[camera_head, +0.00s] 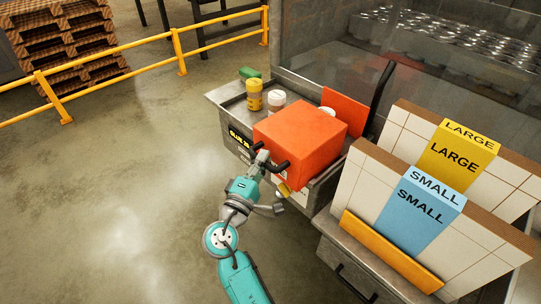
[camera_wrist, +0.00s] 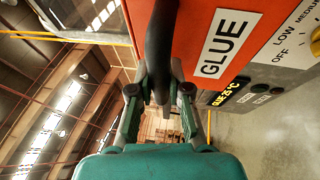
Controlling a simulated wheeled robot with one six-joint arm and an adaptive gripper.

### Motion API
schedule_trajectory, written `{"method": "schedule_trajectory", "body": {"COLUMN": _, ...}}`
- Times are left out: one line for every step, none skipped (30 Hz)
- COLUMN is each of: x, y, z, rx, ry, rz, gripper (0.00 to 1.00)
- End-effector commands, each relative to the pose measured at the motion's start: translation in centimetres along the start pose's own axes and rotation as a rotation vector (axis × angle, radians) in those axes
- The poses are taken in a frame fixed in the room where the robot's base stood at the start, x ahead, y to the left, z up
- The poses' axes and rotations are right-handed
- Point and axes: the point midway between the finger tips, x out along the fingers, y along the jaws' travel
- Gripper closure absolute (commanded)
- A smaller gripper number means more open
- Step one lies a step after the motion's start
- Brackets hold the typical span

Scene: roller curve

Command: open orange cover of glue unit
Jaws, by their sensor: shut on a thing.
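The orange cover (camera_head: 300,135) is a box sitting down on the grey glue unit (camera_head: 237,140), with no visible gap under it. Its black handle (camera_head: 277,164) runs along the front. My gripper (camera_head: 262,158) reaches the handle from the front left. In the wrist view my gripper (camera_wrist: 160,88) has its fingers on both sides of the black handle (camera_wrist: 162,45) and is shut on it. The cover's orange face (camera_wrist: 200,18) with a white GLUE label (camera_wrist: 215,43) is close on the right. The glue unit's panel (camera_wrist: 265,85) reads "GLUE 25°C". The handle hides part of the cover.
An orange panel (camera_head: 345,112) and a black bar (camera_head: 382,88) stand behind the cover. The SMALL stand (camera_head: 420,215) is close on the right. The floor at left is clear.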

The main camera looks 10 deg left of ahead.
Motion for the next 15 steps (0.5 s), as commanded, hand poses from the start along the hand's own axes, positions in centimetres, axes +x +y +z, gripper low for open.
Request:
{"method": "schedule_trajectory", "body": {"x": -1.1, "y": 0.1, "z": -0.5, "rx": 0.000, "ry": 0.004, "rz": -0.002, "gripper": 1.00}}
{"method": "schedule_trajectory", "body": {"x": -1.7, "y": 0.2, "z": -0.8, "rx": 0.000, "ry": 0.004, "rz": -0.001, "gripper": 1.00}}
{"method": "schedule_trajectory", "body": {"x": -2.6, "y": 0.4, "z": -1.1, "rx": 0.000, "ry": 0.003, "rz": -0.001, "gripper": 1.00}}
{"method": "schedule_trajectory", "body": {"x": -3.2, "y": 0.6, "z": -1.4, "rx": 0.000, "ry": 0.003, "rz": -0.001, "gripper": 1.00}}
{"method": "schedule_trajectory", "body": {"x": -3.8, "y": 0.7, "z": -1.6, "rx": 0.000, "ry": 0.004, "rz": -0.001, "gripper": 1.00}}
{"method": "schedule_trajectory", "body": {"x": -4.5, "y": 0.8, "z": -1.9, "rx": 0.001, "ry": 0.003, "rz": -0.001, "gripper": 1.00}}
{"method": "schedule_trajectory", "body": {"x": -5.0, "y": 0.9, "z": -2.1, "rx": 0.000, "ry": 0.003, "rz": -0.001, "gripper": 1.00}}
{"method": "schedule_trajectory", "body": {"x": -5.5, "y": 1.0, "z": -2.3, "rx": 0.000, "ry": 0.003, "rz": -0.001, "gripper": 1.00}}
{"method": "schedule_trajectory", "body": {"x": -6.1, "y": 1.1, "z": -2.5, "rx": 0.000, "ry": 0.001, "rz": -0.001, "gripper": 1.00}}
{"method": "schedule_trajectory", "body": {"x": -6.5, "y": 1.2, "z": -2.7, "rx": 0.000, "ry": 0.002, "rz": -0.001, "gripper": 1.00}}
{"method": "schedule_trajectory", "body": {"x": -6.8, "y": 1.3, "z": -2.8, "rx": 0.000, "ry": 0.002, "rz": -0.001, "gripper": 1.00}}
{"method": "schedule_trajectory", "body": {"x": -7.2, "y": 1.3, "z": -3.0, "rx": 0.000, "ry": 0.000, "rz": -0.002, "gripper": 1.00}}
{"method": "schedule_trajectory", "body": {"x": -7.4, "y": 1.4, "z": -3.0, "rx": 0.000, "ry": 0.000, "rz": -0.002, "gripper": 1.00}}
{"method": "schedule_trajectory", "body": {"x": -7.6, "y": 1.4, "z": -3.1, "rx": -0.001, "ry": 0.000, "rz": -0.002, "gripper": 1.00}}
{"method": "schedule_trajectory", "body": {"x": -7.9, "y": 1.5, "z": -3.2, "rx": -0.001, "ry": 0.001, "rz": -0.002, "gripper": 1.00}}
